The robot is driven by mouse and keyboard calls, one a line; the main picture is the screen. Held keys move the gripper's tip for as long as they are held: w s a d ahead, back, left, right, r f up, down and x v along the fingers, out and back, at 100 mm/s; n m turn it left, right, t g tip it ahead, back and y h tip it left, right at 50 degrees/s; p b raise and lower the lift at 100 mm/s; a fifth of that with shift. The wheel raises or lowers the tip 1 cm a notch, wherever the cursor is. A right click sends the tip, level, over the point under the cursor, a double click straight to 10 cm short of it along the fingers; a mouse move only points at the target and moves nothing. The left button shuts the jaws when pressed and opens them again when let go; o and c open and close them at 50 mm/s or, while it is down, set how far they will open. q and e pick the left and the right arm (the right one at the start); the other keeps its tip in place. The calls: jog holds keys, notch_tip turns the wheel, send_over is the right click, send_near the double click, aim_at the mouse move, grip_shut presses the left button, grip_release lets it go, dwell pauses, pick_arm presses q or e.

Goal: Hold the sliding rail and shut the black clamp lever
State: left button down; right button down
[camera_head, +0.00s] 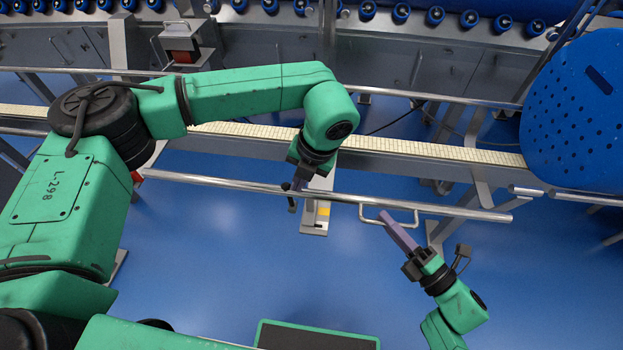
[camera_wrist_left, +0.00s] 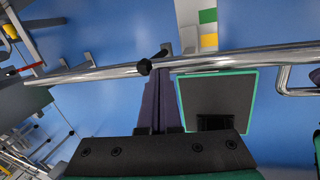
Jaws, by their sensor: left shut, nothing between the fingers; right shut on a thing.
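The sliding rail (camera_head: 440,208) is a shiny steel bar with a loop handle (camera_head: 369,219) on its near side; the rail also crosses the left wrist view (camera_wrist_left: 100,73). The black clamp lever (camera_head: 292,205) is at the rail, left of the handle. In the left wrist view the lever (camera_wrist_left: 146,67) shows a round black knob and a short arm slanting up right. My left gripper (camera_head: 299,186) is shut and empty, its purple fingers beside the lever at the rail. My right gripper (camera_head: 384,215) is shut on the loop handle.
A conveyor with a cream belt (camera_head: 440,150) runs behind the rail. A perforated blue panel (camera_head: 585,110) stands at the right. A metal plate with a yellow patch (camera_head: 320,213) lies below the rail. Open blue floor (camera_head: 220,230) is in front.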

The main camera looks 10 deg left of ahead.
pick_arm(q)
jog(key=shift+a, duration=0.1)
jog(key=a+h, duration=0.3)
jog(key=a, duration=0.1)
jog(key=shift+a, duration=0.1)
jog(key=shift+a+f, duration=0.1)
jog(key=shift+a, duration=0.2)
jog(key=shift+d, duration=0.1)
dwell(1.1)
jog(key=d, duration=0.1)
jog(key=d+r, duration=0.2)
jog(key=d, duration=0.1)
jog(key=shift+s+r, duration=0.1)
jog(key=shift+s, duration=0.3)
notch_tip(320, 180, up, 10)
send_over(278, 188)
jog(key=s+d, duration=0.2)
jog(key=d, duration=0.2)
jog(key=shift+w+d+f, duration=0.1)
jog(key=shift+d+f, duration=0.1)
